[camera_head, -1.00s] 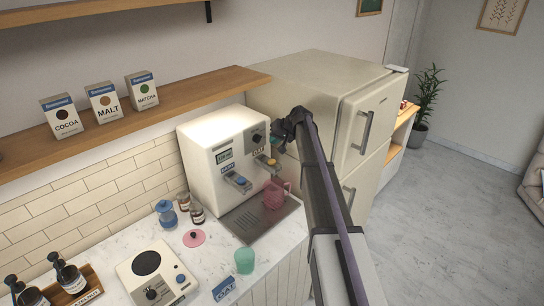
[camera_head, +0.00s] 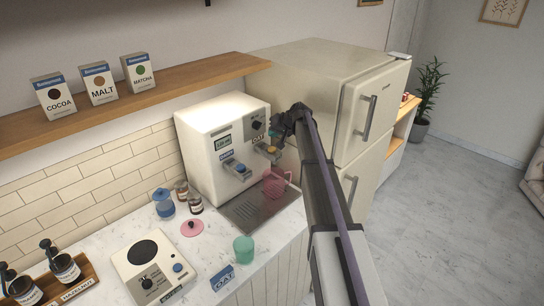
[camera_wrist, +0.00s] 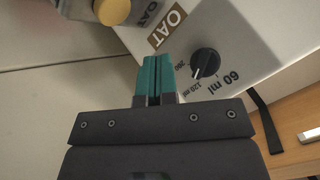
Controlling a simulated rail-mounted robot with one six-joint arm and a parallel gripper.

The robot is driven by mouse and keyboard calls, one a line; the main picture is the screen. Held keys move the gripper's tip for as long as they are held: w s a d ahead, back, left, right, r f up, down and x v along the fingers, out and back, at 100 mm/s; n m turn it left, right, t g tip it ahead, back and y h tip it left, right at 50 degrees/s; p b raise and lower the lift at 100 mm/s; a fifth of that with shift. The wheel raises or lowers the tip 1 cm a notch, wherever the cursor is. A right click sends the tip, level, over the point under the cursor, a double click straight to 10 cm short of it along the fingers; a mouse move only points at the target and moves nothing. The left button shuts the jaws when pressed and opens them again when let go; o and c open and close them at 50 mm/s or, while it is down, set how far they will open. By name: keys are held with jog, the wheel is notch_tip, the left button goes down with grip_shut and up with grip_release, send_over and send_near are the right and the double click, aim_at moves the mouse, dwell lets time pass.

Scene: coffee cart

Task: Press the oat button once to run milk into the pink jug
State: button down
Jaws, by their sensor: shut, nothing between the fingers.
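The white milk machine (camera_head: 205,150) stands on the counter against the tiled wall. Its oat button (camera_wrist: 113,11) is a yellow disc on the outlet block at the top of the wrist view, beside an OAT label (camera_wrist: 170,27); it shows at the machine's right side in the head view (camera_head: 272,150). The pink jug (camera_head: 275,184) sits on the drip tray (camera_head: 240,212) under the oat outlet. My gripper (camera_wrist: 157,60) has teal fingertips, shut and empty, close to the machine's front near the OAT label, apart from the button.
A black dial (camera_wrist: 206,62) marked in ml sits beside the OAT label. A blue button (camera_head: 240,168) is on the dairy outlet. A fridge (camera_head: 345,100) stands right of the machine.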

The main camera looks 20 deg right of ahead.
aim_at(273, 148)
jog(key=shift+f+b, duration=1.25)
jog(key=shift+f, duration=0.6)
dwell(0.4)
jog(key=shift+f+b, duration=0.4)
jog(key=shift+f+b, duration=0.5)
jog(key=shift+b, duration=0.05)
dwell(0.5)
dwell(0.3)
jog(key=shift+r+p, duration=0.95)
notch_tip(273, 148, up, 5)
jog(key=p, duration=0.5)
jog(key=shift+r, duration=0.1)
